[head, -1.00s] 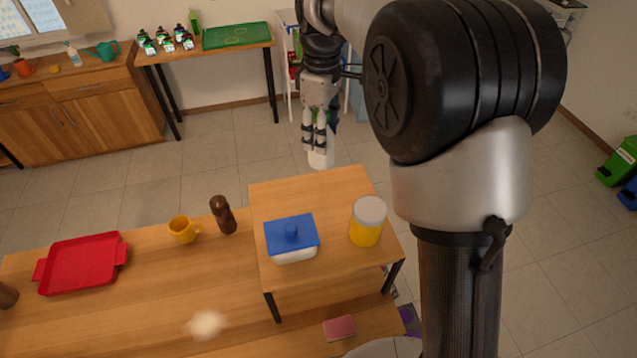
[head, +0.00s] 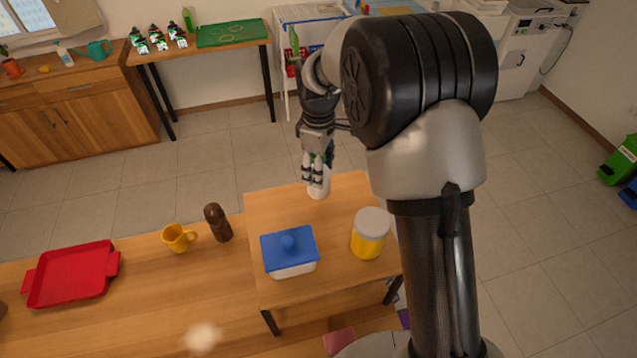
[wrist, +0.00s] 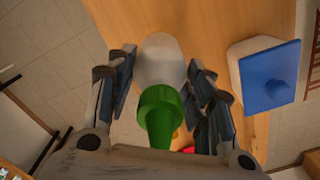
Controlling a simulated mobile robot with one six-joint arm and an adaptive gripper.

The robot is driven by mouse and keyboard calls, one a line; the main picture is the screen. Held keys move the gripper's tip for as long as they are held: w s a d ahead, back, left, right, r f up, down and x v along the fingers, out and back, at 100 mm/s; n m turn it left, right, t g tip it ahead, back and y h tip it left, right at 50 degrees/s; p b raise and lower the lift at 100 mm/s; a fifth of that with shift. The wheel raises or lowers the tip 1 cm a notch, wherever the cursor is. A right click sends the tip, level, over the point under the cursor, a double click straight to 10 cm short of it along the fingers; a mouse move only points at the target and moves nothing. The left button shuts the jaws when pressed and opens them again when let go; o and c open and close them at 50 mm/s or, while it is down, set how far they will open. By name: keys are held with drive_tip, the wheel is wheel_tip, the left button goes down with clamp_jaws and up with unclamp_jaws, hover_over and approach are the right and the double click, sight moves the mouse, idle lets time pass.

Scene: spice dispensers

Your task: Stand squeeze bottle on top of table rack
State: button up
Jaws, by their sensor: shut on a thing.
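The squeeze bottle has a white body and a green nozzle cap (wrist: 160,112). My gripper (wrist: 162,75) is shut on it, with fingers on both sides. In the head view my gripper (head: 318,172) points down and the bottle's white body (head: 318,190) shows below it, upright or nearly so. The table rack (head: 270,208) is a raised wooden top with dark legs. The bottle appears over its far edge; I cannot tell whether it touches the top. The rack's wood (wrist: 215,25) also shows in the wrist view.
On the rack stand a white box with a blue lid (head: 289,247) and a yellow jar with a grey lid (head: 370,235). A brown shaker (head: 218,223), a yellow mug (head: 178,238) and a red tray (head: 72,275) are on the table left. The rack's far part is clear.

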drive_tip(key=shift+w+f, duration=0.1)
drive_tip(key=shift+f, duration=2.7)
drive_tip(key=o, duration=1.2)
drive_tip(key=shift+f, duration=0.1)
drive_tip(key=shift+o, duration=0.2)
